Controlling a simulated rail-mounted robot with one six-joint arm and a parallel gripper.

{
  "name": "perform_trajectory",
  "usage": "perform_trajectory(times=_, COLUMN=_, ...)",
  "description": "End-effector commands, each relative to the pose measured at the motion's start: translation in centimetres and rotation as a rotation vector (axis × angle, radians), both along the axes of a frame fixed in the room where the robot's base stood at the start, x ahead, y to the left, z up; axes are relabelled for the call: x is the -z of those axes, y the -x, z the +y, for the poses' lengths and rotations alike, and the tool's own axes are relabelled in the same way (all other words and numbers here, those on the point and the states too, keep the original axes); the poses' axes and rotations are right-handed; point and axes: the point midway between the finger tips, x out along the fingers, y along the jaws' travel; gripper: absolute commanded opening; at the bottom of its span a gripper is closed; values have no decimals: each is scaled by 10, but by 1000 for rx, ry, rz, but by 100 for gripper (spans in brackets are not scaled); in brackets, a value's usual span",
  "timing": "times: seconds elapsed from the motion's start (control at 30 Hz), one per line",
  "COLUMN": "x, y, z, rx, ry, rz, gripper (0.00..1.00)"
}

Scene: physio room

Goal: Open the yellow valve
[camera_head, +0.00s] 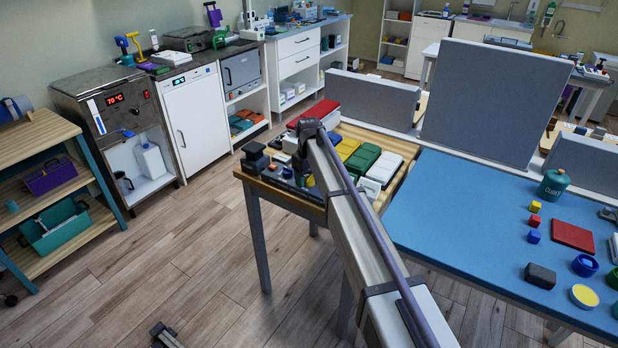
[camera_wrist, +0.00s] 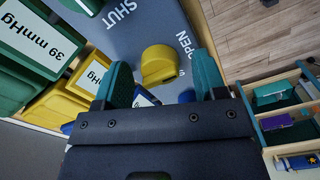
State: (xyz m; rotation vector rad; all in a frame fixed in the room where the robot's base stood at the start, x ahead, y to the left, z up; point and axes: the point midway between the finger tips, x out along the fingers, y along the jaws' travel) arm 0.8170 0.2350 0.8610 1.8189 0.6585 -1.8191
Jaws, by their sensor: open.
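The yellow valve (camera_wrist: 159,62) shows in the wrist view as a rounded yellow piece on a grey panel (camera_wrist: 140,28). White lettering reads SHUT above and left of it, and OPEN to its right. My gripper (camera_wrist: 163,66) has its two teal fingers spread wide, one on each side of the valve in the picture. No contact with the valve is visible, and the depth between them is hard to judge. In the head view my arm reaches down to the crowded wooden bench (camera_head: 284,203).
Green boxes (camera_wrist: 48,46) marked 39 mmHg and yellow boxes (camera_wrist: 62,102) stand close by at the left in the wrist view. A wooden shelf unit (camera_wrist: 270,160) shows at the right. A blue table (camera_head: 450,205) with small objects adjoins the bench.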

Motion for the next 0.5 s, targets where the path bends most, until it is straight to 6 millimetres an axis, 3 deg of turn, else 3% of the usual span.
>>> perform_trajectory(times=0.17, x=-28, y=0, z=0, rx=0, ry=0, rz=0, gripper=65)
perform_trajectory(times=0.4, x=-89, y=0, z=0, rx=0, ry=0, rz=0, gripper=65)
perform_trajectory(times=0.5, x=-105, y=0, z=0, rx=0, ry=0, rz=0, gripper=65)
